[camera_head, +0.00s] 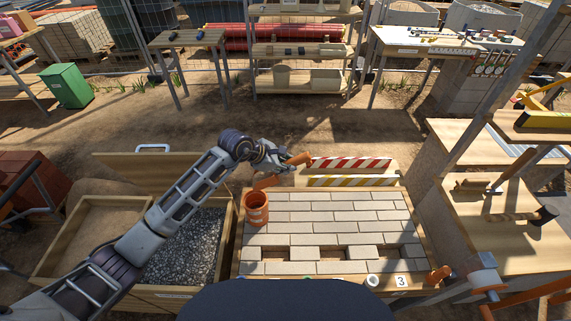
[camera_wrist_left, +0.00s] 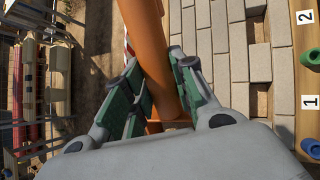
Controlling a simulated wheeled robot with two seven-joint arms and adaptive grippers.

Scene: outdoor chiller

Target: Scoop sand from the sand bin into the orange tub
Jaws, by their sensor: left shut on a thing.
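My left gripper (camera_head: 277,163) is shut on an orange scoop (camera_head: 298,159), held in the air behind the orange tub. In the left wrist view, the gripper's fingers (camera_wrist_left: 158,92) close around the scoop's orange shaft (camera_wrist_left: 148,40). Another orange part of the scoop shows just above the tub; whether it holds sand cannot be told. The orange tub (camera_head: 256,208) stands upright on the left edge of the paver-covered table; its contents are unclear. The sand bin (camera_head: 92,232) is at the left, holding brown sand, partly hidden by my left arm. My right gripper is not in view.
A gravel compartment (camera_head: 192,250) lies beside the sand, with a raised wooden lid (camera_head: 135,174) behind. Striped barrier boards (camera_head: 350,163) stand behind the paver table (camera_head: 325,225). A wooden bench (camera_head: 500,215) stands at the right. Open ground lies beyond.

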